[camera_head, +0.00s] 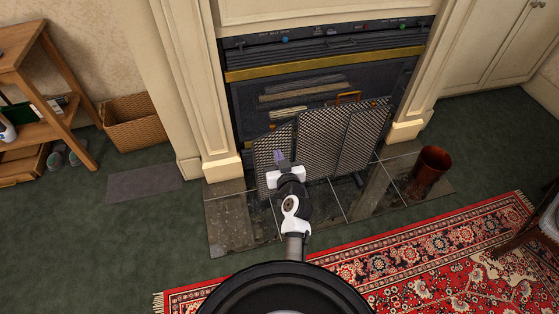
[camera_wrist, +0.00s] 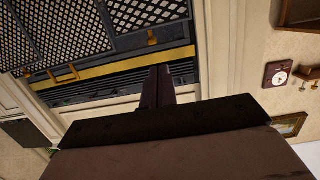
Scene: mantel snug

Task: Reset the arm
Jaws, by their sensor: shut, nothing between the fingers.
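My gripper (camera_head: 279,157) is at the end of my arm, in front of the fireplace screen in the head view. Its fingers are together and hold nothing. In the wrist view my gripper (camera_wrist: 158,75) shows as two dark fingers side by side, pointing toward the fireplace front. The mesh fire screen (camera_head: 362,137) stands on the hearth behind my gripper. I cannot tell from these views how far the fingers are from the screen.
A reddish-brown bucket (camera_head: 430,168) stands on the tiled hearth (camera_head: 232,222) at right. A patterned red rug (camera_head: 420,262) lies in front. A wicker basket (camera_head: 132,124) and a wooden shelf unit (camera_head: 62,121) stand at left. Green carpet (camera_head: 140,235) is clear at lower left.

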